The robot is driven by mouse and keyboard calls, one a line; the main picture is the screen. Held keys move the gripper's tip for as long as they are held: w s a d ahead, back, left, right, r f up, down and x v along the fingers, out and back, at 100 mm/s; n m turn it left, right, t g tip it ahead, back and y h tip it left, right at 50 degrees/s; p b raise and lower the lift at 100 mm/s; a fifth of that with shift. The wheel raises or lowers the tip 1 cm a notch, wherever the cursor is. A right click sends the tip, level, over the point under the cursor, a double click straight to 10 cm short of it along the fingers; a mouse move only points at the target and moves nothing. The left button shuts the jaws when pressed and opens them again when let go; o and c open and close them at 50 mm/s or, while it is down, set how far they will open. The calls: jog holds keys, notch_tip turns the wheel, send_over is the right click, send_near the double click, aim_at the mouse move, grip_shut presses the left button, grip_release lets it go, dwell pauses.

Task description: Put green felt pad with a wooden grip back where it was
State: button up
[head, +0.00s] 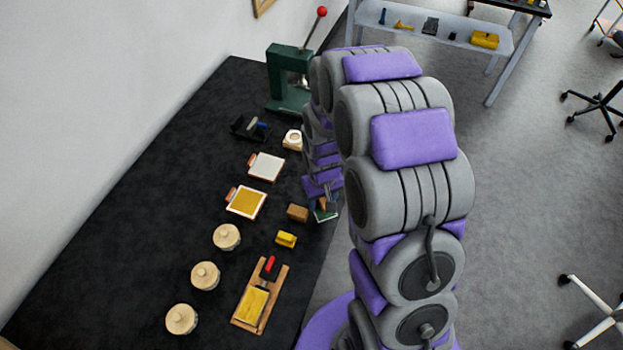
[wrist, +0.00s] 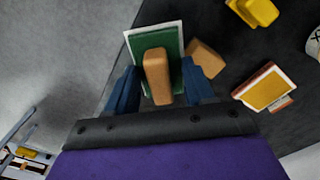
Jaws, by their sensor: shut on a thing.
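The green felt pad (wrist: 144,46) with its upright wooden grip (wrist: 157,76) is in the middle of the wrist view. My gripper (wrist: 159,70) has its blue fingers on either side of the grip and is shut on it. A pale border shows around the green felt; I cannot tell whether it is part of the pad or something beneath it. In the head view the pad (head: 325,215) is small, at the right edge of the black table, partly hidden by my arm. I cannot tell whether it touches the tabletop.
On the black table (head: 120,200), a wooden block (head: 297,212) is close left of the pad, with a yellow block (head: 286,239) nearer. A gold-faced tile (head: 246,202), a white tile (head: 265,166), round lidded pots (head: 205,275) and a green press (head: 287,85) stand around.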

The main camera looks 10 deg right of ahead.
aim_at(323, 216)
jog(key=shift+n, duration=0.3)
jog(key=s, duration=0.1)
jog(key=s+f, duration=0.1)
jog(key=s, duration=0.1)
jog(key=shift+s+a+f, duration=0.3)
jog(key=shift+s+a, duration=0.05)
jog(key=w, duration=0.5)
jog(key=w+f, duration=0.1)
jog(key=w, duration=0.4)
jog(key=w+b, duration=0.1)
jog(key=w, duration=0.4)
jog(key=shift+w+d+f, duration=0.25)
jog(key=shift+f, duration=0.1)
jog(key=shift+w+f, duration=0.1)
jog(key=shift+f, duration=0.1)
notch_tip(323, 216, down, 3)
jog(key=shift+f+b, duration=0.1)
jog(key=shift+b, duration=0.35)
jog(key=o, duration=0.9)
jog(key=shift+o, duration=0.2)
